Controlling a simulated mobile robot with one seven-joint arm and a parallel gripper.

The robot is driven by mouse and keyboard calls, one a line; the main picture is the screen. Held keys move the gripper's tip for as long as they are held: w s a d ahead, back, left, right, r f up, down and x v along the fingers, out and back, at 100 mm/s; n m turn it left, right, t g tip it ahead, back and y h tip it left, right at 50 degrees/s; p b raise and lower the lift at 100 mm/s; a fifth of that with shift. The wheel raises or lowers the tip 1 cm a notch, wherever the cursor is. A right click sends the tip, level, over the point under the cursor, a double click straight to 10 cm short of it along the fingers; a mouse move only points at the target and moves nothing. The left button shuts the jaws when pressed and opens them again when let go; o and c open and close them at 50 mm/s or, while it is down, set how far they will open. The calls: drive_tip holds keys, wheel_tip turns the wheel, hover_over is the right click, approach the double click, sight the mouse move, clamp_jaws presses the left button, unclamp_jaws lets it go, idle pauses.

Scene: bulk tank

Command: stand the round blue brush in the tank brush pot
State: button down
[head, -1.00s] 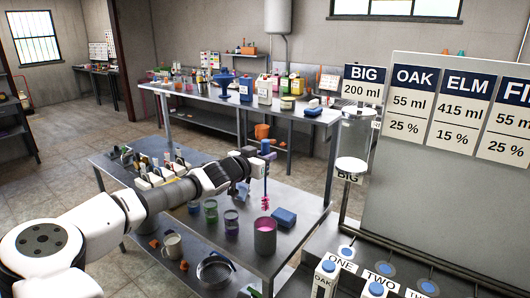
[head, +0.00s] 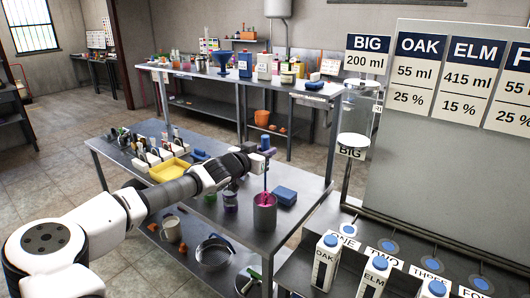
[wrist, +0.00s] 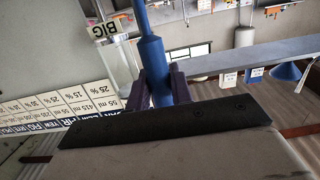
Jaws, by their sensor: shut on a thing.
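The round blue brush has a blue handle (head: 266,166) and hangs upright in my gripper (head: 265,152). My gripper is shut on the upper part of the handle. In the wrist view the blue handle (wrist: 153,62) runs between the dark purple fingers of my gripper (wrist: 159,90). A grey pot (head: 264,219) stands on the steel bench directly below. The pot's inside and floor are hidden, so I cannot tell whether the brush touches bottom.
A blue block (head: 286,196) lies right of the pot. A small dark jar (head: 230,201) stands close on its left. Cartons (head: 326,262) stand at the front right. A metal pan (head: 213,252) is on the lower shelf.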

drive_tip(key=shift+f+b, duration=1.7)
drive_tip(key=shift+f, duration=0.25)
drive_tip(key=c, duration=1.2)
unclamp_jaws()
drive_tip(key=shift+o, duration=0.2)
drive_tip(key=b+v, duration=0.3)
drive_tip(key=v, duration=1)
drive_tip(key=shift+s+a, duration=0.2)
drive_tip(key=shift+s, duration=0.1)
